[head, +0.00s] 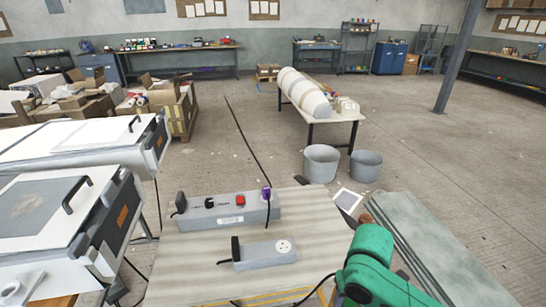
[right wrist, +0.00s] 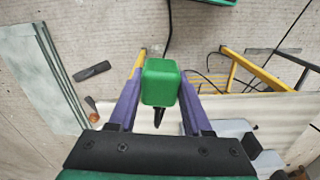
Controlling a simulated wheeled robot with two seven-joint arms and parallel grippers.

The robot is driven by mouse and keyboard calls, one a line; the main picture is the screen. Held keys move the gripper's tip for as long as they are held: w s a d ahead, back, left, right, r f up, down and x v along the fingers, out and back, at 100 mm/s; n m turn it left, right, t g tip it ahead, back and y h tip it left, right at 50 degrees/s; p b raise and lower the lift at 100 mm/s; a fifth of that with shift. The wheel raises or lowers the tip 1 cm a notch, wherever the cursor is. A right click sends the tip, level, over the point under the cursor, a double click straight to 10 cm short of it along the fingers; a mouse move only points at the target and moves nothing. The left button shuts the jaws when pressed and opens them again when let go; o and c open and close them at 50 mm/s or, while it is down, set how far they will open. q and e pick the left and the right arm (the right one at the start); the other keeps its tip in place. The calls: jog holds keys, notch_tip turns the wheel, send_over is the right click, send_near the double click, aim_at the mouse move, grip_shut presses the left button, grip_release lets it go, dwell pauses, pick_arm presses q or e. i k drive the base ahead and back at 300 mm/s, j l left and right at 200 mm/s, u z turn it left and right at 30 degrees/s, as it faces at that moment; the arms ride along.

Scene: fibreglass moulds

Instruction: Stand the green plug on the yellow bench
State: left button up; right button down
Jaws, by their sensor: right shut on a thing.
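The green plug (right wrist: 160,80) is a rounded green block with a dark tapering end, seen in the right wrist view. My right gripper (right wrist: 164,84) has its purple fingers on either side of it and is shut on it. Yellow bars (right wrist: 258,70) show to the right of the plug in that view, and yellow strips (head: 262,297) show at the bottom of the head view. I cannot tell whether they belong to the yellow bench. In the head view my green right arm hides the plug. My left gripper is in neither view.
A pale table (head: 310,225) carries a grey socket box with a red switch (head: 228,212) and a smaller socket box (head: 264,254). White cases (head: 70,215) stand left. Grey-green sheets (head: 445,250) lie right. Two grey buckets (head: 321,162) stand beyond. Dark cables trail around the table.

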aim_at(179, 271)
jog(key=j+u, duration=0.1)
jog(key=u, duration=0.3)
jog(key=j+u, duration=0.1)
jog(key=u, duration=0.65)
jog(key=j+u, duration=0.15)
jog(key=u, duration=0.25)
jog(key=i+j, duration=0.4)
jog(key=j+u, duration=0.05)
jog(key=j, duration=0.05)
